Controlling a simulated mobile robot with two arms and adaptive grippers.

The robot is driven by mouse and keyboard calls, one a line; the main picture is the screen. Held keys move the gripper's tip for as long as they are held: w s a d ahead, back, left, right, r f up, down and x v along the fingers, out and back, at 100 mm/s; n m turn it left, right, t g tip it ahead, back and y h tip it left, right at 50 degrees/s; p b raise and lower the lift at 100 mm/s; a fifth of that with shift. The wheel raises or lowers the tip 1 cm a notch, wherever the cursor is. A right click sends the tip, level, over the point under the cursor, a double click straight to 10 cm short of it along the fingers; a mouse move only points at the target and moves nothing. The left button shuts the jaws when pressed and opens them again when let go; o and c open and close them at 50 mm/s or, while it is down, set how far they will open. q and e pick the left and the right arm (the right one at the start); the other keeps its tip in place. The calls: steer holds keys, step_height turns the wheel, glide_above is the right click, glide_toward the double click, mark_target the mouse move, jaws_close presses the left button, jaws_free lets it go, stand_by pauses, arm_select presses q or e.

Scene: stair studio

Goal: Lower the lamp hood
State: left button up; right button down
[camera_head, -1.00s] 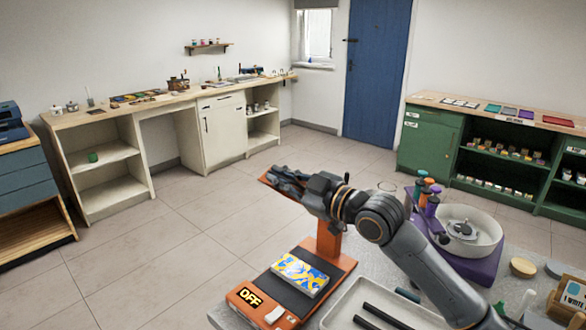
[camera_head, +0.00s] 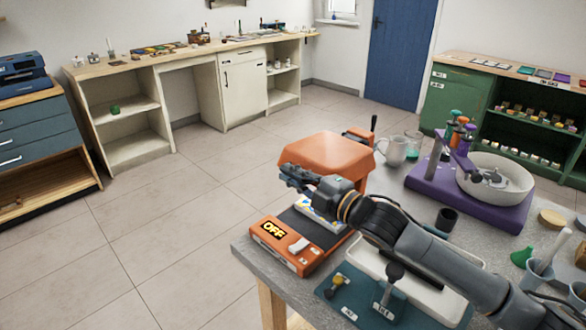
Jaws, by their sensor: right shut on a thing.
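The orange lamp hood (camera_head: 325,152) is in the middle of the head view, above its lamp base (camera_head: 284,246), which reads OFF on the front. A gap shows between hood and base. A blue, yellow and white patterned block (camera_head: 313,208) lies on the dark bed below the hood, partly hidden by my arm. My right gripper (camera_head: 290,174) is shut on the hood at its near lower edge. The fingers are dark and small, so the exact grip is hard to see. My left gripper is not in view.
On the grey worktop (camera_head: 243,247) stand a purple wheel stand (camera_head: 440,187) with a white basin (camera_head: 512,182), a white jug (camera_head: 392,150), a dark cup (camera_head: 446,219) and a teal board with knobs (camera_head: 338,290). My right arm crosses above a white tray. The floor at left is clear.

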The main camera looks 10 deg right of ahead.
steer(key=shift+f, duration=0.25)
steer(key=c, duration=1.4)
jaws_free()
steer(key=shift+c, duration=0.2)
steer(key=shift+s+d, duration=0.1)
steer(key=shift+d, duration=0.05)
steer(key=v, duration=1.1)
steer(key=shift+s+d, duration=0.2)
steer(key=shift+s, duration=0.05)
